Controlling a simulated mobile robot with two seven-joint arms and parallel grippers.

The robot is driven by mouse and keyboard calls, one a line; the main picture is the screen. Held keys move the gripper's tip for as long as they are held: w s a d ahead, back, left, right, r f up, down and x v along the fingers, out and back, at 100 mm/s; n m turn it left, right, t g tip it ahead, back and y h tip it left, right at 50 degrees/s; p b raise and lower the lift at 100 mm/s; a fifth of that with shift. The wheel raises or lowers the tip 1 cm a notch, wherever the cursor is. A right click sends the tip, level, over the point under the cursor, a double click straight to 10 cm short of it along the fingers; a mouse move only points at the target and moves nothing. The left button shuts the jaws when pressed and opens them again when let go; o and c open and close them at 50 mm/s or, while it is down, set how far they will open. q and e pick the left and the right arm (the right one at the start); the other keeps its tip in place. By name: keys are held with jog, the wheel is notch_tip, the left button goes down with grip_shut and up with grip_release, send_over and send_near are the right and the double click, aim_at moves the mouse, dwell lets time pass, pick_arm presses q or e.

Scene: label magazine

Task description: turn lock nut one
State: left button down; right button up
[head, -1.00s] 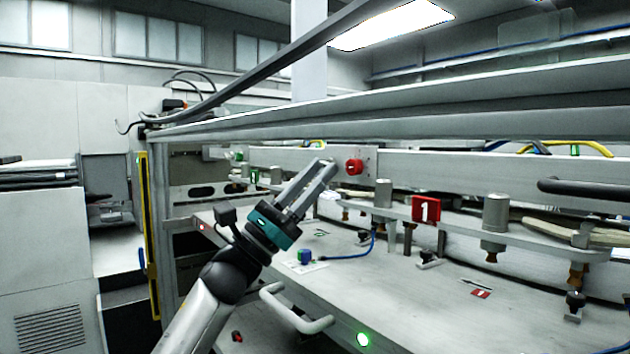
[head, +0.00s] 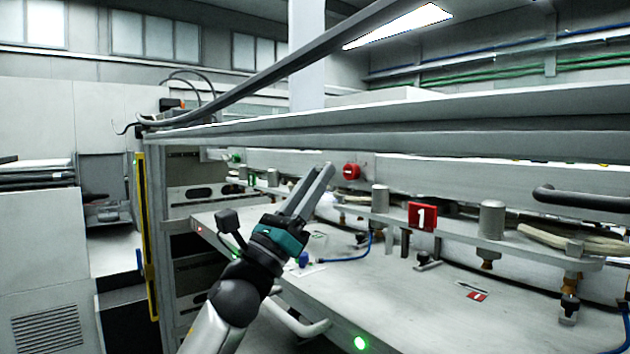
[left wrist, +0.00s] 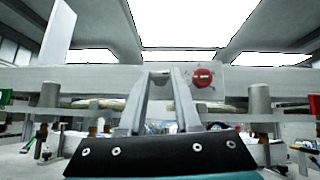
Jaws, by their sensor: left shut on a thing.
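A red round knob (head: 351,172) with a white bar sits on the grey rail, just right of my left gripper's tips in the head view. In the left wrist view the knob (left wrist: 203,78) is also right of the fingertips, and no contact shows. I cannot tell for sure that it is lock nut one. A red sign with a white 1 (head: 422,216) stands farther right. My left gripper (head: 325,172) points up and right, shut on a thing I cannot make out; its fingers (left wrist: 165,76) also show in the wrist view. My right gripper is not in view.
A grey table (head: 400,310) lies below the rail, with a blue block (head: 304,259) and a blue cable (head: 348,256). Metal cylinders (head: 491,219) stand along a bracket. A long beam (head: 400,140) runs overhead. A yellow post (head: 148,230) stands at left.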

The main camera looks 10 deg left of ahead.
pick_arm(q)
jog(key=c, duration=0.6)
grip_release()
jog(key=b+v, duration=0.3)
jog(key=v, duration=1.2)
jog(key=shift+a+f, duration=0.1)
jog(key=shift+f, duration=0.05)
